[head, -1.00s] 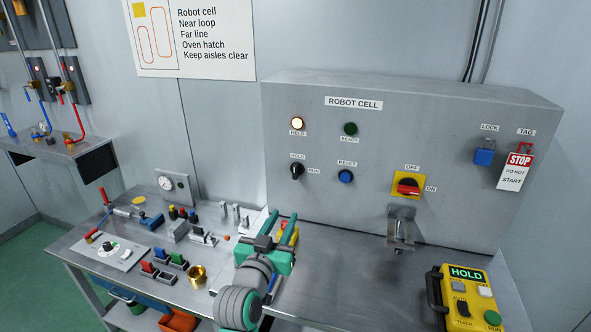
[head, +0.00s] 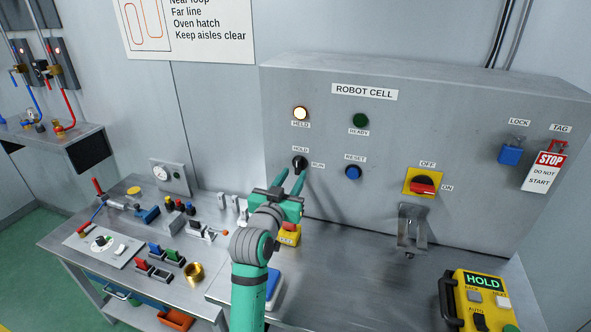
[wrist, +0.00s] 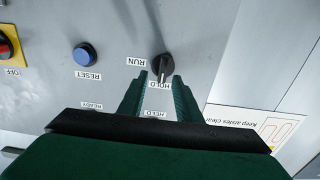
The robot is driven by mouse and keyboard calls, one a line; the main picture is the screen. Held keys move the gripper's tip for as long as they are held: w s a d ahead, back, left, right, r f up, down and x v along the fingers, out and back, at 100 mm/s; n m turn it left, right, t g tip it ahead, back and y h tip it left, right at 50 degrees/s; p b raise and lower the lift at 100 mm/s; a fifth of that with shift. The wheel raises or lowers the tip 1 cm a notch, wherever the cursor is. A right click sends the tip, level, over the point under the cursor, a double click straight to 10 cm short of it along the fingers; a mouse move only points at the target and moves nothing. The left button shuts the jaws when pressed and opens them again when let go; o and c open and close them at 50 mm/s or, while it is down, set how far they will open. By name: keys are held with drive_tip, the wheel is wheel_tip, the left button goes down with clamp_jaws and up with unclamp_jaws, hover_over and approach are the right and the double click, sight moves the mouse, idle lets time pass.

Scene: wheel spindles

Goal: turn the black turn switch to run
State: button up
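The black turn switch (head: 300,163) is on the front of the grey ROBOT CELL box, between the labels HOLD and RUN. In the wrist view, which is upside down, the black turn switch (wrist: 162,66) has its handle pointing at HOLD. My gripper (head: 292,173) is raised in front of the panel, just below the switch in the head view. In the wrist view my gripper (wrist: 161,80) is open, its green fingertips on either side of the handle's lower end. Whether they touch it I cannot tell.
The HELD lamp (head: 300,114) is lit; the READY lamp (head: 360,121) is dark. A blue RESET button (head: 353,172) is right of the switch. A red-yellow OFF/ON switch (head: 422,185) is further right. A yellow pendant (head: 477,299) lies on the bench, front right.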

sight(297, 167)
drive_tip(key=shift+a+x, duration=0.15)
drive_tip(key=shift+x, duration=1)
drive_tip(key=shift+a+x, duration=0.1)
drive_tip(key=shift+x, duration=1.05)
drive_tip(key=shift+w, duration=0.1)
clamp_jaws()
